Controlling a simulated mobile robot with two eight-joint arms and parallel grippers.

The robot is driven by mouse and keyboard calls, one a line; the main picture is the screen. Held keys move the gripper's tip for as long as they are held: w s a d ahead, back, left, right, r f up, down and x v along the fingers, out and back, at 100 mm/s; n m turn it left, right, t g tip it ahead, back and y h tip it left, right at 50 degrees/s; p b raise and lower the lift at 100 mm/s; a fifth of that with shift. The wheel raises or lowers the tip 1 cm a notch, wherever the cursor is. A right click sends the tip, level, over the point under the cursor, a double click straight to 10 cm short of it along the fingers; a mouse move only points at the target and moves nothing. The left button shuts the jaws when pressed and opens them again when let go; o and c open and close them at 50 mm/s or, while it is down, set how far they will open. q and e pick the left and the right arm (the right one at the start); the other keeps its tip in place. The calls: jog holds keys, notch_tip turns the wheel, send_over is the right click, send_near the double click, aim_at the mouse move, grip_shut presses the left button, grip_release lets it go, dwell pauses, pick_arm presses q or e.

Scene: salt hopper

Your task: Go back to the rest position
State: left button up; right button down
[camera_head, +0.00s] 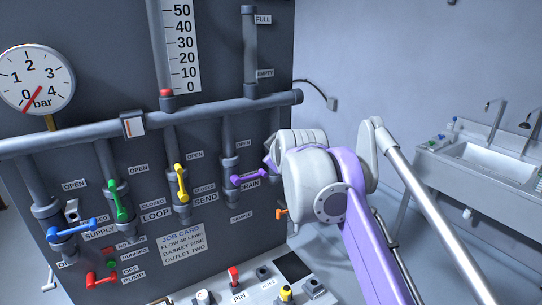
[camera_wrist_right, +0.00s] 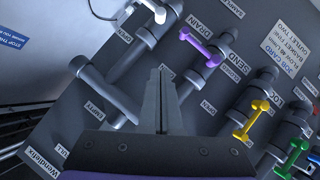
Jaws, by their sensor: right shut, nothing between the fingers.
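My right gripper (camera_wrist_right: 160,72) shows in the wrist view with its two grey fingers together and nothing between them. It points toward the grey pipework of the panel, apart from the purple drain handle (camera_wrist_right: 200,47). In the head view my right arm comes in from the lower right, and its wrist stands in front of the panel's right edge. The fingers are mostly hidden behind the wrist there. The purple handle (camera_head: 249,178) lies nearly level, just left of the wrist. My left gripper is in neither view.
The dark panel (camera_head: 110,150) carries a yellow handle (camera_head: 182,182), a green handle (camera_head: 118,200), a blue handle (camera_head: 72,230) and a pressure gauge (camera_head: 37,80). A pale control box (camera_head: 250,291) stands low in front. A sink (camera_head: 487,160) is at the right wall.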

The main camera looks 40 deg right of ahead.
jog(key=shift+s, duration=0.1)
dwell(0.4)
jog(key=s+a+f+g+y, duration=0.1)
jog(key=a+f+y, duration=0.3)
jog(key=a+f, duration=1.3)
jog(key=s+a+f+g+y, duration=0.1)
jog(key=s+a+f, duration=0.2)
jog(key=f, duration=0.3)
jog(key=s+a+f+g+y, duration=0.1)
jog(key=s+a+f, duration=0.3)
jog(key=f, duration=0.2)
jog(key=s+a+f+m+g+y, duration=0.1)
jog(key=s+a+f, duration=0.2)
jog(key=f, duration=0.4)
jog(key=shift+s+a, duration=0.25)
jog(key=shift+s, duration=0.35)
